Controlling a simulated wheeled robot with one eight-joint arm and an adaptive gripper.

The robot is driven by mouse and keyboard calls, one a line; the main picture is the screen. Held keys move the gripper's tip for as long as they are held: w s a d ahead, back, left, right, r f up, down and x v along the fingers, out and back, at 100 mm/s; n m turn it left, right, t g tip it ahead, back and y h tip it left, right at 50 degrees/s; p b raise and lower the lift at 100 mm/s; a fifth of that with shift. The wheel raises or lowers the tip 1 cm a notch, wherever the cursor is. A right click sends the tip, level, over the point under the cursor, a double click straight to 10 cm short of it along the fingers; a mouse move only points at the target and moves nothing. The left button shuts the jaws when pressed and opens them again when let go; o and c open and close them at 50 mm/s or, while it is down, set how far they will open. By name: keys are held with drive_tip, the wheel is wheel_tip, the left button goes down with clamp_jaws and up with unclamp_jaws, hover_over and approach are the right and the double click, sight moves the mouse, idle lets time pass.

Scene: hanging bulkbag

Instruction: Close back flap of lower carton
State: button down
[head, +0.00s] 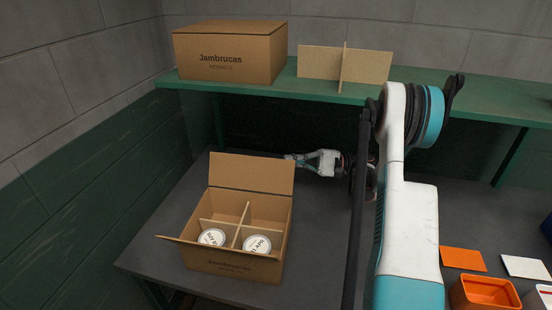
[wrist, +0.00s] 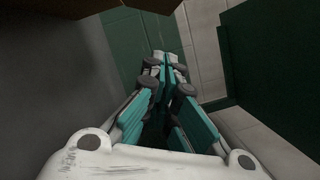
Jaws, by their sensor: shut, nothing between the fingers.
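The lower carton (head: 232,265) is an open brown box on the dark grey table. Its back flap (head: 252,174) stands up at the rear. Inside, a cardboard divider (head: 238,228) makes compartments, and the two front ones each hold a round white-lidded can (head: 212,237). My gripper (head: 288,158) is shut and empty, behind and just right of the back flap, pointing left under the green shelf. I cannot tell whether it touches the flap. In the wrist view my gripper (wrist: 164,60) has its fingers together.
A closed carton (head: 230,55) and a cardboard divider (head: 345,65) stand on the green shelf (head: 320,89) above my gripper. A green and grey wall (head: 80,170) is at the left. An orange bin (head: 484,292) and small cards (head: 463,259) lie at the right. The table left of the carton is clear.

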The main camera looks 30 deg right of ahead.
sight(262, 160)
drive_tip(key=a+b, duration=0.1)
drive_tip(key=a, duration=0.2)
drive_tip(key=w+a+r+b, duration=0.1)
drive_tip(key=a, duration=0.2)
drive_tip(key=w+a+r+b, duration=0.1)
drive_tip(key=a, duration=0.2)
drive_tip(key=shift+w+a+r, duration=0.1)
drive_tip(key=shift+w, duration=0.1)
drive_tip(key=shift+s+a+r, duration=0.35)
drive_tip(key=shift+s+a, duration=0.05)
drive_tip(key=shift+a, duration=0.05)
drive_tip(key=shift+w, duration=0.1)
